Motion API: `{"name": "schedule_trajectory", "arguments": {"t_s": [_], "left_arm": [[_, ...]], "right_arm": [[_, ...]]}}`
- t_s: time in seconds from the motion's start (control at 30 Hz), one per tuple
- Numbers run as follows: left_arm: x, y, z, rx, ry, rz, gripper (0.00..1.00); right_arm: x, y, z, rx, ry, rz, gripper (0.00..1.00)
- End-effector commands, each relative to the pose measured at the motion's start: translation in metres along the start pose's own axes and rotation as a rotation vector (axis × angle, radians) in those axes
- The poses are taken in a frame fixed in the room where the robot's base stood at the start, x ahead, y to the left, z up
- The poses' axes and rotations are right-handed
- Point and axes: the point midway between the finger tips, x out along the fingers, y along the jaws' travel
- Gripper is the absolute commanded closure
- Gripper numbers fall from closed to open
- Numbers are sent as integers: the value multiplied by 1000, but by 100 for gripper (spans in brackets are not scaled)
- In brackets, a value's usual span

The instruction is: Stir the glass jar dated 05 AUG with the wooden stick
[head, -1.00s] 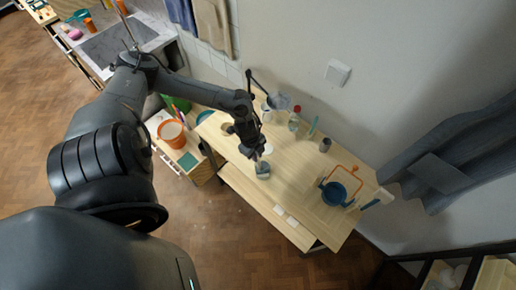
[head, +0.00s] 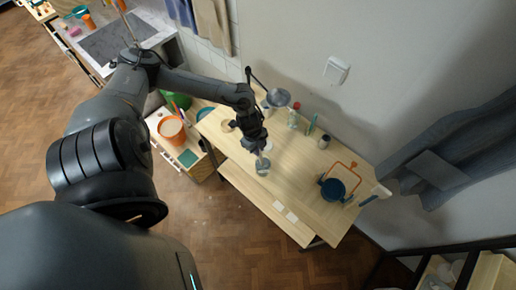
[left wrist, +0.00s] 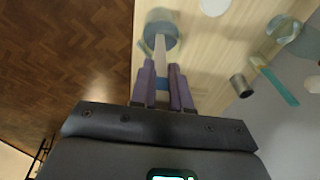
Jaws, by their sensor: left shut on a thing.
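My left gripper (head: 258,151) is above the wooden table near its front edge. In the left wrist view its purple-grey fingers (left wrist: 162,88) are shut on a pale wooden stick (left wrist: 160,52) with a blue band. A glass jar with blue-grey contents (head: 262,168) stands on the table below the gripper. In the left wrist view the stick's far end reaches the jar (left wrist: 160,24) and overlaps its mouth; how deep it goes is hidden. I cannot read any date on the jar. My right gripper is not in view.
The middle of the tabletop is clear.

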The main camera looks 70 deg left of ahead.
Motion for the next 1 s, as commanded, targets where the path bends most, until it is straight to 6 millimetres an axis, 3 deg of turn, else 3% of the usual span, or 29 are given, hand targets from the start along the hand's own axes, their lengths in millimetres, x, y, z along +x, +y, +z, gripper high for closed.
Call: {"name": "schedule_trajectory", "arguments": {"t_s": [0.17,1.0], "left_arm": [[-18,0,0,0,-1,1,100],[-82,0,1,1,-1,-1,100]], "right_arm": [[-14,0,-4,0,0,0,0],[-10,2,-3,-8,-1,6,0]]}}
